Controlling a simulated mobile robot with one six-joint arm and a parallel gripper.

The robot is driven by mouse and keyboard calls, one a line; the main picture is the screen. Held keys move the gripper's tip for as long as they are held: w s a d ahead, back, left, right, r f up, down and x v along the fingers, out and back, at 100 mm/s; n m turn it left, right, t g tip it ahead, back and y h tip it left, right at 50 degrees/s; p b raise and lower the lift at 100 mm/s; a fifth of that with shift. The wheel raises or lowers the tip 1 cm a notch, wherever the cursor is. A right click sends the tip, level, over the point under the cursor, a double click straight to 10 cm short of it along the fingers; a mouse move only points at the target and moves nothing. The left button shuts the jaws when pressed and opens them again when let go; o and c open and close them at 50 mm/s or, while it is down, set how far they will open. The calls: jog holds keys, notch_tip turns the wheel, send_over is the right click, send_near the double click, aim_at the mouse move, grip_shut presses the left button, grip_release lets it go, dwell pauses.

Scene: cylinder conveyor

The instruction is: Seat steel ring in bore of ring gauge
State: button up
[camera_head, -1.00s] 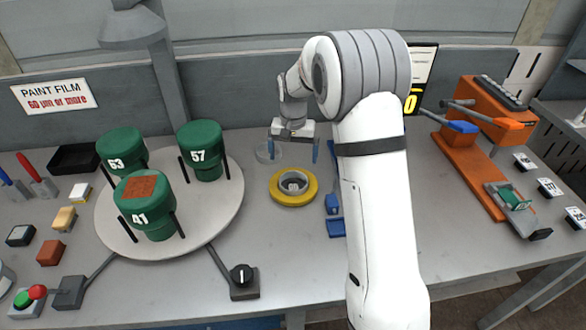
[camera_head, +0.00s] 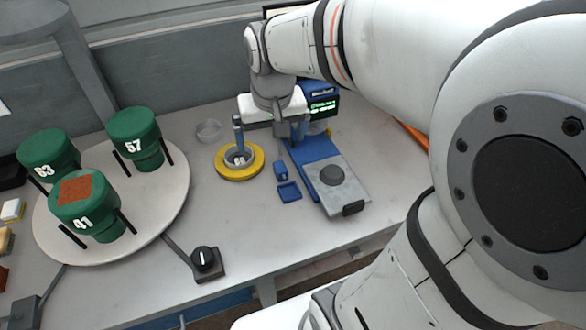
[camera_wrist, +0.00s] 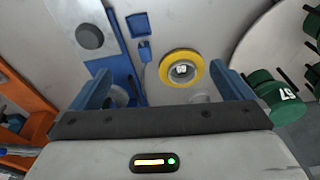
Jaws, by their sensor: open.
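The ring gauge (camera_head: 223,173), which I take to be the yellow ring with a grey bore, lies flat on the bench; it also shows in the wrist view (camera_wrist: 199,71). A small white numbered piece sits in its middle. A thin pale grey ring (camera_head: 208,130), perhaps the steel ring, lies on the bench just behind and left of it, apart from it. My gripper (camera_head: 267,143) is open and empty, above the bench on the gauge's right; one blue finger overlaps the gauge's back edge in the head view. In the wrist view my gripper (camera_wrist: 162,78) has its fingers wide apart.
A round turntable (camera_head: 165,200) with green numbered cylinders (camera_head: 135,135) stands at the left. A black knob box (camera_head: 205,262) is in front. A blue instrument (camera_head: 318,150) with a grey plate and a lit display stands right of the gauge. Bare bench lies in front of the gauge.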

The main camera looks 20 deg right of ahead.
jog(key=s+d+f+n+t, duration=0.1)
jog(key=s, duration=0.9)
jog(key=shift+s+f, duration=0.2)
jog(key=shift+s, duration=0.05)
dwell(0.6)
